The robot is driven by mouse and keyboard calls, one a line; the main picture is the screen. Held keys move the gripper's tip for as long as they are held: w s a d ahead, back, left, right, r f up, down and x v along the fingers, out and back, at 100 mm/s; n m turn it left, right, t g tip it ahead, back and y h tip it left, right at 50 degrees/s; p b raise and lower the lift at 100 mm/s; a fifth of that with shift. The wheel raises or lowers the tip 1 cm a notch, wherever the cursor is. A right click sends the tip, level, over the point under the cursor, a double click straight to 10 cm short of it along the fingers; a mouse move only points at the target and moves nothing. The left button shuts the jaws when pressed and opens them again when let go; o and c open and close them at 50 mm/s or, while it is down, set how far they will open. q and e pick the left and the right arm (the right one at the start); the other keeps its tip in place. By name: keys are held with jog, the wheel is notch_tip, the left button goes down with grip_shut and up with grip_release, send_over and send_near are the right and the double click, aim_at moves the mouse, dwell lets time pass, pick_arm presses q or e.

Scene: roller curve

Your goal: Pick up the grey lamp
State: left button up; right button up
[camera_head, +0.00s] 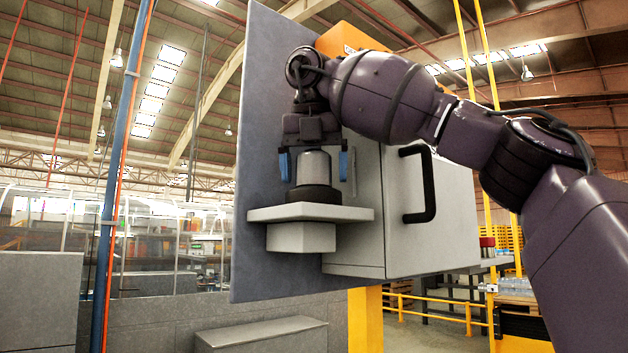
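The grey lamp (314,168) is a light grey cylinder on a dark round base (314,194). It stands upright on a small grey shelf (268,213) fixed to a dark grey panel. My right gripper (315,165) points down over the lamp from above. Its two blue-tipped fingers are apart, one on each side of the lamp's upper part. Gaps show between the fingers and the lamp, so it looks open. My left gripper is not in view.
The upright panel (262,110) stands behind the shelf. A grey cabinet (450,215) with a black handle (420,184) is close on the right. A yellow post (365,320) stands below. The space left of the shelf's front looks free.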

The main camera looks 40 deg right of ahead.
jog(key=c, duration=1)
jog(key=shift+r, duration=0.1)
jog(key=shift+c, duration=0.2)
jog(key=shift+r, duration=1.75)
pick_arm(q)
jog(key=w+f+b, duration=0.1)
jog(key=b, duration=0.1)
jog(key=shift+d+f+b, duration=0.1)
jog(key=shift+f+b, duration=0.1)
jog(key=shift+b, duration=0.2)
pick_arm(e)
jog(key=s+a, duration=1.1)
jog(key=s, duration=0.2)
jog(key=shift+s+a, duration=0.35)
jog(key=shift+a, duration=0.05)
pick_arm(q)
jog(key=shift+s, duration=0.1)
pick_arm(e)
jog(key=shift+s+f, duration=0.1)
jog(key=shift+f, duration=0.05)
